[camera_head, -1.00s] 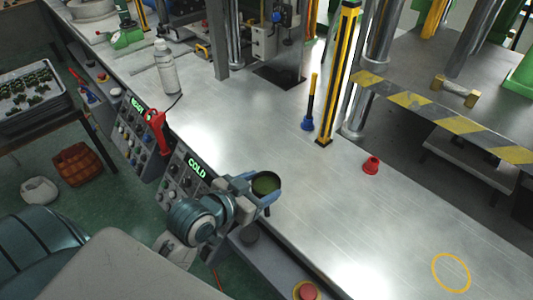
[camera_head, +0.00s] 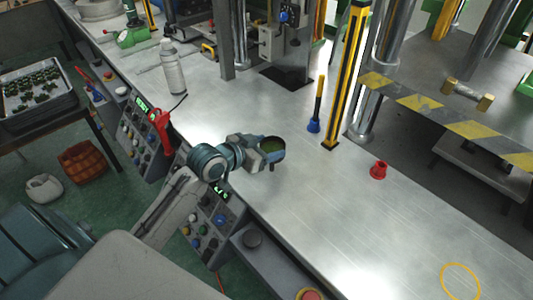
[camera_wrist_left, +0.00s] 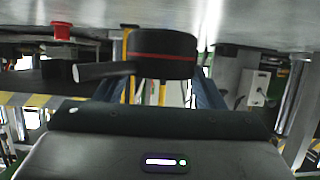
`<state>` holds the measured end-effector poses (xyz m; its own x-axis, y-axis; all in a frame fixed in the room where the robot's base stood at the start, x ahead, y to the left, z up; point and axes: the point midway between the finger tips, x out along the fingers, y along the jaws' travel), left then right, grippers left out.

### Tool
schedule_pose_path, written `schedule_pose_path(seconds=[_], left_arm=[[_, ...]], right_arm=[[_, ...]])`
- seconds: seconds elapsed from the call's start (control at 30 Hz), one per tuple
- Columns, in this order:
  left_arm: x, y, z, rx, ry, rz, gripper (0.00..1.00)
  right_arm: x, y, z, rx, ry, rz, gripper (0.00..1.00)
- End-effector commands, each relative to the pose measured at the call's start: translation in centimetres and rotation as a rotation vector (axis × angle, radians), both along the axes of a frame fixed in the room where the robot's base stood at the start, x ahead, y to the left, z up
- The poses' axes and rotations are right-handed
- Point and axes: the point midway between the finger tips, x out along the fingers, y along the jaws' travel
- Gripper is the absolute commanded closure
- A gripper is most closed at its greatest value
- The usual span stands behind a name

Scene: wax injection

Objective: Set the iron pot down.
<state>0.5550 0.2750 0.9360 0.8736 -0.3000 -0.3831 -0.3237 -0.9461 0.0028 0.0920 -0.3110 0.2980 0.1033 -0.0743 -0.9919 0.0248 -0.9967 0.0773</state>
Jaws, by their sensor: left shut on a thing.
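The iron pot (camera_head: 270,146) is in my left gripper (camera_head: 262,152), over the steel worktop (camera_head: 330,215) near its front edge in the head view. The gripper is shut on it. In the left wrist view, which looks upside down, the pot (camera_wrist_left: 163,52) is dark with a red band, and its short handle (camera_wrist_left: 100,71) points left. The worktop fills the top of that view, close to the pot's base. I cannot tell whether they touch. My right gripper is not in view.
A yellow ring (camera_head: 460,281) marks the worktop at lower right. A red cup-like piece (camera_head: 379,170), a blue-based tool (camera_head: 315,118) and a yellow-black post (camera_head: 345,75) stand beyond the pot. A bottle (camera_head: 171,68) stands at left. The middle right of the worktop is clear.

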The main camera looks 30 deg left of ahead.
Motion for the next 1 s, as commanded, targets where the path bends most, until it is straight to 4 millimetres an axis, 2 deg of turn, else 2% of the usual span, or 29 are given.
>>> schedule_pose_path(seconds=[0.13,0.3,0.67,0.7,0.8,1.0], left_arm=[[0.1,0.1,-0.9,-0.002,0.003,0.001,0.64],[0.1,0.0,-3.2,-0.003,0.003,0.002,0.64],[0.1,0.1,-3.9,0.000,0.000,0.000,0.64],[0.1,0.1,-3.9,0.001,0.001,0.000,0.33],[0.1,0.1,-3.8,0.000,0.001,0.000,0.15],[0.1,0.1,-3.8,0.000,0.001,0.000,0.15]], right_arm=[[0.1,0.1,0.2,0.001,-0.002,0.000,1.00],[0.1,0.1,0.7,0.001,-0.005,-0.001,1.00],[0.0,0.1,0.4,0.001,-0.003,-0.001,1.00],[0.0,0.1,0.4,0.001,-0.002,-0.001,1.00],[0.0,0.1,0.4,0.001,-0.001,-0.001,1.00],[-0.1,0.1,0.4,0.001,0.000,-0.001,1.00]])
